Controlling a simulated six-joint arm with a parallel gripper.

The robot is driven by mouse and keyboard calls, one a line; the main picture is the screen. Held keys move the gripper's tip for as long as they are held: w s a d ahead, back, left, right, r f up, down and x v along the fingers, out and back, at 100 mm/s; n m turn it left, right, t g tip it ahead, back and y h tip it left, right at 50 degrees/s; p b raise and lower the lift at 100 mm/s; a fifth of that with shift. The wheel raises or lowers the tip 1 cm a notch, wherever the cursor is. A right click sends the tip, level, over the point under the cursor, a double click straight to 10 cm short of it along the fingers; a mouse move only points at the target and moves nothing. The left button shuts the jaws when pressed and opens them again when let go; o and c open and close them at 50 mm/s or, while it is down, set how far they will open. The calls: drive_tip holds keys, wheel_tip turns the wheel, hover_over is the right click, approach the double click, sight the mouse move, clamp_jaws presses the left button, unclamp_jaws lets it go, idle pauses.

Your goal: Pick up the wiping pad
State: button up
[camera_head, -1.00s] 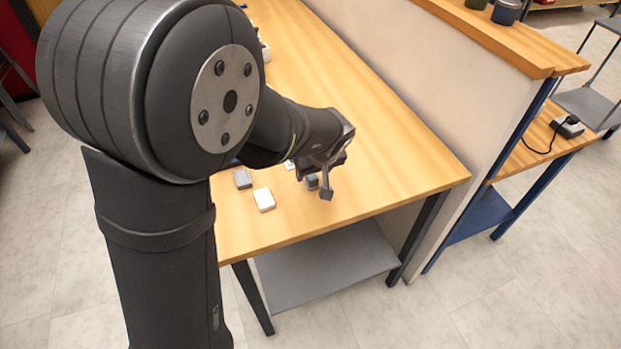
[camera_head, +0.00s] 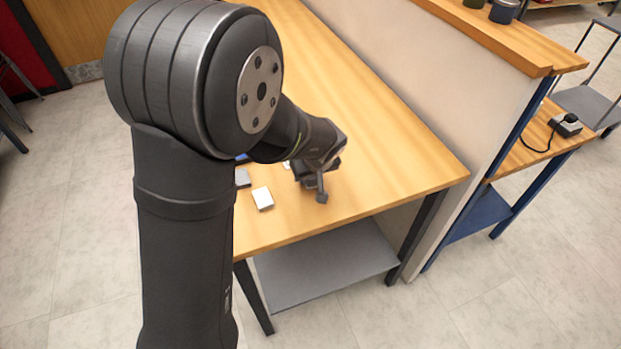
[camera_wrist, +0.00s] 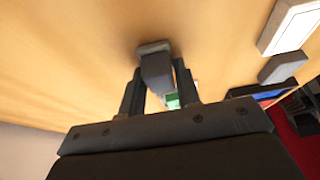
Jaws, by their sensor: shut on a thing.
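My gripper (camera_wrist: 160,76) is shut on a small grey block, which appears to be the wiping pad (camera_wrist: 154,62), in the wrist view. The pad has a dark grey body and a lighter flat end, and sits between the two fingertips. In the head view my gripper (camera_head: 311,184) is low over the table near its front edge.
A white block (camera_head: 262,198) and a grey block (camera_head: 242,178) lie on the wooden table (camera_head: 370,150), left of my gripper. A green and white item (camera_wrist: 172,100) shows behind the fingers. A partition wall (camera_head: 420,80) stands on the right. The table between gripper and wall is clear.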

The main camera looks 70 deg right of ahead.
drive_tip(key=shift+r, duration=0.45)
drive_tip(key=v, duration=0.3)
drive_tip(key=shift+d+r, duration=0.25)
drive_tip(key=shift+r, duration=0.25)
drive_tip(key=s+a+r, duration=0.4)
drive_tip(key=s+r, duration=0.2)
drive_tip(key=s, duration=0.4)
drive_tip(key=shift+r, duration=0.15)
drive_tip(key=shift+a, duration=0.15)
